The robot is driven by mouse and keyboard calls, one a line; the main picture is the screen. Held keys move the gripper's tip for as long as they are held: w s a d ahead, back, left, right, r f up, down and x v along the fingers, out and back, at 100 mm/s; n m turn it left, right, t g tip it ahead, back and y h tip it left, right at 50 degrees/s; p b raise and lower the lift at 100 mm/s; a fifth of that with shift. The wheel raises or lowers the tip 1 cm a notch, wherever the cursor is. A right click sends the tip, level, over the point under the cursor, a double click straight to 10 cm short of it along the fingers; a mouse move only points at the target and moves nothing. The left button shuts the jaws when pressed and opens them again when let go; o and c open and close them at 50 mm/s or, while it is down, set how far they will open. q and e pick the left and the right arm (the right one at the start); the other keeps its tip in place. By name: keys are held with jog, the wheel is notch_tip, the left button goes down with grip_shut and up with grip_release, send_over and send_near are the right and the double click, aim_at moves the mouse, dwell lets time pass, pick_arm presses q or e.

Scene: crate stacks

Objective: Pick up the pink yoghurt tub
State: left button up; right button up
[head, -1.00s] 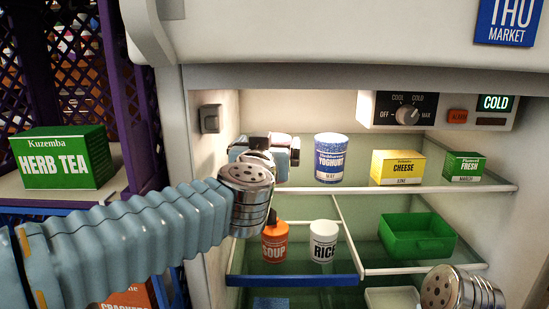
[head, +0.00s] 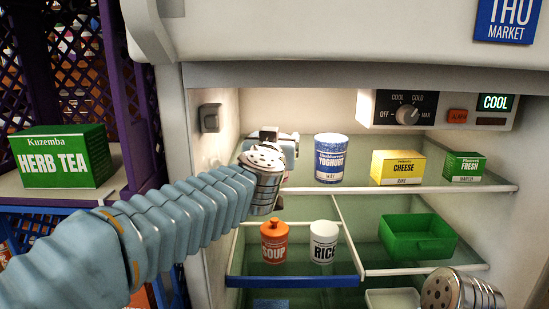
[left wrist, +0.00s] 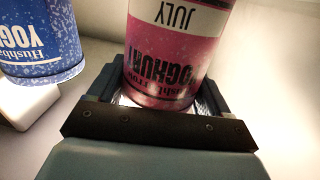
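The pink yoghurt tub (left wrist: 165,60) shows upside down in the left wrist view, with a white JULY band. It stands between the two fingers of my left gripper (left wrist: 160,100). I cannot tell whether the fingers press on it. In the head view my left gripper (head: 270,140) is at the left end of the upper fridge shelf, and the pink tub is hidden there. A blue yoghurt tub (head: 330,158) stands just right of it, and it also shows in the left wrist view (left wrist: 40,45). Of my right arm only a metal wrist part shows at the lower right.
Yellow cheese (head: 397,168) and a green box (head: 463,167) stand further right on the upper shelf (head: 360,188). Below are an orange soup pot (head: 274,242), a rice pot (head: 323,242) and a green tray (head: 417,243). The fridge's left wall is close to my left gripper.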

pick_arm(q)
jog(key=shift+c, duration=1.4)
jog(key=shift+r+p, duration=0.4)
jog(key=shift+r, duration=0.05)
notch_tip(320, 180, up, 3)
jog(key=shift+r+p, duration=0.1)
jog(key=shift+p, duration=0.85)
jog(key=s+a, duration=0.2)
jog(key=s, duration=1.6)
jog(key=shift+a+f+b, duration=0.15)
jog(key=shift+f+b, duration=0.15)
jog(key=s, duration=1.9)
jog(key=shift+s, duration=0.25)
